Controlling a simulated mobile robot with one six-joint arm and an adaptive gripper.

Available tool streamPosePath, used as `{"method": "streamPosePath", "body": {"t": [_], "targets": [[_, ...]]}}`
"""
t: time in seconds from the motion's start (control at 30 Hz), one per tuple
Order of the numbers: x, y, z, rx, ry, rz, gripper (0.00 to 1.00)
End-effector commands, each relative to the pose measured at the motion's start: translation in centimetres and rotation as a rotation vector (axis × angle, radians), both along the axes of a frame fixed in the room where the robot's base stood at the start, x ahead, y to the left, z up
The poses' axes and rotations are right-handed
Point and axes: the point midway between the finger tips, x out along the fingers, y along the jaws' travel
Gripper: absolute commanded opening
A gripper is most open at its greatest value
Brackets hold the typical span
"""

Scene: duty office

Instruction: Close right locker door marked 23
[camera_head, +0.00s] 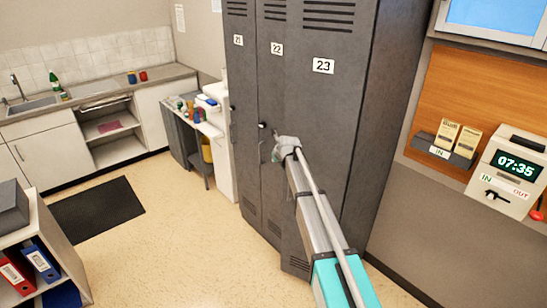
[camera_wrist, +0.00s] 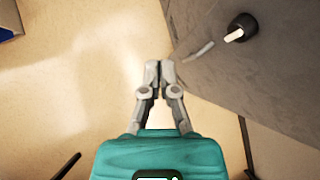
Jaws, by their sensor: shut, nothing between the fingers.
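The grey locker door marked 23 (camera_head: 330,108) is the rightmost of three tall doors in the head view. My gripper (camera_head: 277,153) is in front of the lockers, near the left edge of door 23 at about handle height. In the wrist view my gripper (camera_wrist: 160,65) is shut and empty, beside a grey locker surface (camera_wrist: 215,75). A dark knob with a pale tip (camera_wrist: 240,28) sticks out there, right of the fingers. Contact with the door is not clear.
Locker doors 22 (camera_head: 275,80) and 21 (camera_head: 239,70) stand to the left. A time clock (camera_head: 510,172) and card rack (camera_head: 446,145) hang on the right wall. A binder shelf (camera_head: 62,255) is at lower left. The floor (camera_head: 180,235) between is clear.

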Motion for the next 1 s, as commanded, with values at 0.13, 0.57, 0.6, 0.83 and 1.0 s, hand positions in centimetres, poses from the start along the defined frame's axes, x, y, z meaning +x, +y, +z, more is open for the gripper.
{"method": "streamPosePath", "body": {"t": [0.13,0.57,0.6,0.83,1.0], "targets": [[-2.7,-1.5,-0.8,-0.109,0.002,0.109,0.0],[-11.2,-6.1,-3.4,-0.47,0.022,0.543,0.0],[-12.0,-6.5,-3.6,-0.501,0.025,0.588,0.0],[-16.7,-8.8,-4.8,-0.658,0.038,0.845,0.0],[-20.3,-10.5,-5.6,-0.76,0.046,1.043,0.0]]}}
